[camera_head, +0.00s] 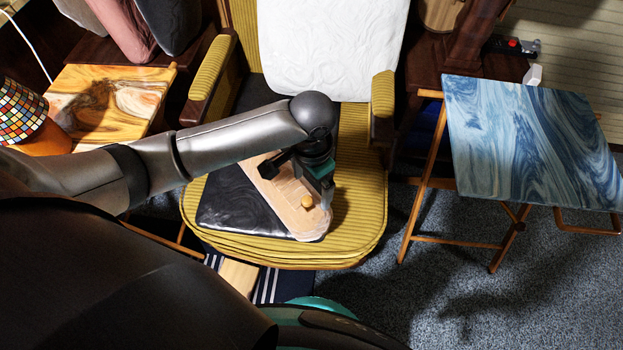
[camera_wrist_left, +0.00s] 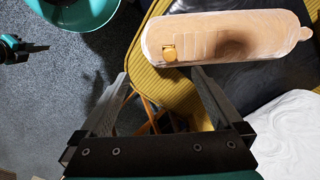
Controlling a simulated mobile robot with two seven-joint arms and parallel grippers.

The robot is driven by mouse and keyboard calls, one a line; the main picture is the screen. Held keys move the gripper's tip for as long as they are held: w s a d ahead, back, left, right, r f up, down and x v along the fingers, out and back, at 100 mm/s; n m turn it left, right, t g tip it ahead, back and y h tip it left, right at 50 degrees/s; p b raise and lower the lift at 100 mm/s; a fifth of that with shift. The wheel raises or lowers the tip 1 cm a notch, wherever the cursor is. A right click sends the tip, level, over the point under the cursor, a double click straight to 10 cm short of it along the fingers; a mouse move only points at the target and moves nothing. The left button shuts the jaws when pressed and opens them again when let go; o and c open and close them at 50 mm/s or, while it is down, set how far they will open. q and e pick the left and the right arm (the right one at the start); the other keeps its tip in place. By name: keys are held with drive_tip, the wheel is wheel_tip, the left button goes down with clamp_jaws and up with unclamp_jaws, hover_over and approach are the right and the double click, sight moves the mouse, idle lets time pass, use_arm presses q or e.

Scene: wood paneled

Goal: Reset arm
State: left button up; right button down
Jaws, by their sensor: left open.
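My left arm reaches in from the left in the head view, over a yellow striped armchair (camera_head: 365,215). My left gripper (camera_head: 325,185) points down above a beige board (camera_head: 285,200) on the seat. In the left wrist view, its two fingers (camera_wrist_left: 158,73) are spread with nothing between them. The board (camera_wrist_left: 225,38) lies beyond the fingertips and has a small wooden block (camera_wrist_left: 169,53) on it. A black and teal part (camera_wrist_left: 14,48) at the left edge of the wrist view looks like my right gripper; its jaws are unclear.
A black cushion (camera_head: 240,205) lies under the board. A white cushion (camera_head: 330,50) leans on the chair back. A blue marbled folding table (camera_head: 530,140) stands right. A wood-topped table (camera_head: 110,95) with a mosaic lamp (camera_head: 20,110) stands left. Carpet at front right is clear.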

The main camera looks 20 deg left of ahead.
idle(0.6)
use_arm(q)
drive_tip(key=s+d+r+t+h, duration=0.2)
drive_tip(key=s+d+h, duration=0.1)
drive_tip(key=s+d, duration=0.25)
drive_tip(key=s+a+r+n+t+y, duration=0.25)
drive_tip(key=s+a+n, duration=0.35)
drive_tip(key=a, duration=0.4)
drive_tip(key=s+f+m+g+p, duration=0.25)
drive_tip(key=f+p, duration=0.65)
drive_tip(key=f, duration=0.6)
drive_tip(key=s+a+f+p, duration=0.1)
drive_tip(key=s+f+p, duration=0.1)
drive_tip(key=s+p, duration=0.2)
drive_tip(key=s+a+f+g+p, duration=0.1)
drive_tip(key=s+p, duration=0.3)
drive_tip(key=s, duration=0.6)
drive_tip(key=shift+s+f, duration=0.4)
drive_tip(key=shift+f, duration=0.4)
use_arm(e)
drive_tip(key=s+a+r, duration=0.2)
drive_tip(key=s+r, duration=0.1)
drive_tip(key=r, duration=0.5)
drive_tip(key=s+a+r+g, duration=0.1)
drive_tip(key=s+a+r, duration=0.1)
drive_tip(key=r, duration=0.6)
drive_tip(key=shift+s+a+y, duration=0.3)
drive_tip(key=shift+s, duration=0.45)
